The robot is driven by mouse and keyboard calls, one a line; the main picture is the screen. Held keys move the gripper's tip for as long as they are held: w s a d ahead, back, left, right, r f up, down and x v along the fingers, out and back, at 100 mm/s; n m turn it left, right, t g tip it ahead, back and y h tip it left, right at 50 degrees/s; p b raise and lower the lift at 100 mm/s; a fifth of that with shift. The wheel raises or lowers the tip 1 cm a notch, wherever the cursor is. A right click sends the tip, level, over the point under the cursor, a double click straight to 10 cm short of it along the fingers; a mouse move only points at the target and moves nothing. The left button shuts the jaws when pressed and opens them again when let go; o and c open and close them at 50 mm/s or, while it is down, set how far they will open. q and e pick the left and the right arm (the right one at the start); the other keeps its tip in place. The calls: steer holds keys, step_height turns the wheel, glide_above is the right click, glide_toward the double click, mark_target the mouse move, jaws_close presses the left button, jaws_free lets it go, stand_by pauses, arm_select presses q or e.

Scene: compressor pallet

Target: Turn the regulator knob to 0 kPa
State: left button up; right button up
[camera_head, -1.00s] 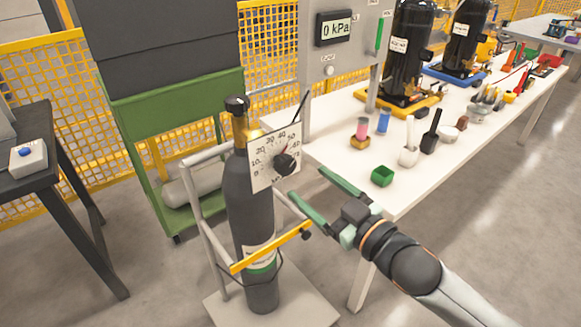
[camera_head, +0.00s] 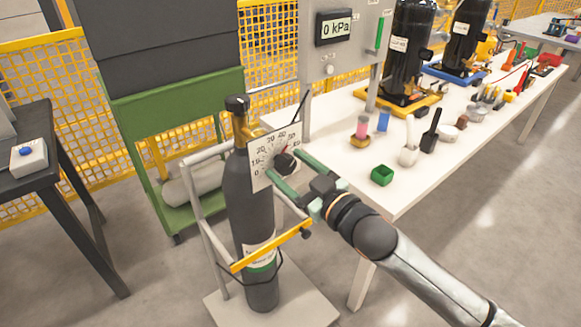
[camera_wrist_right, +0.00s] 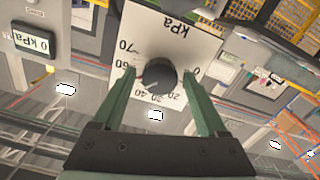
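The black regulator knob (camera_head: 285,162) sits on a white dial plate (camera_head: 261,171) marked in kPa, at the top of a dark gas cylinder (camera_head: 250,200). In the right wrist view the knob (camera_wrist_right: 159,74) is between my two green fingers, with a gap on each side. My right gripper (camera_head: 286,163) is open around the knob and does not visibly touch it. In the head view the fingers hide parts of the dial. The knob's exact setting is too small to read surely. My left gripper is not in view.
A wall display (camera_head: 336,28) reads 0 kPa. The cylinder stands on a trolley with a yellow bar (camera_head: 272,246). A dark table (camera_head: 50,178) stands at left.

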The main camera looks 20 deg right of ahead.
jaws_close()
stand_by(0.4)
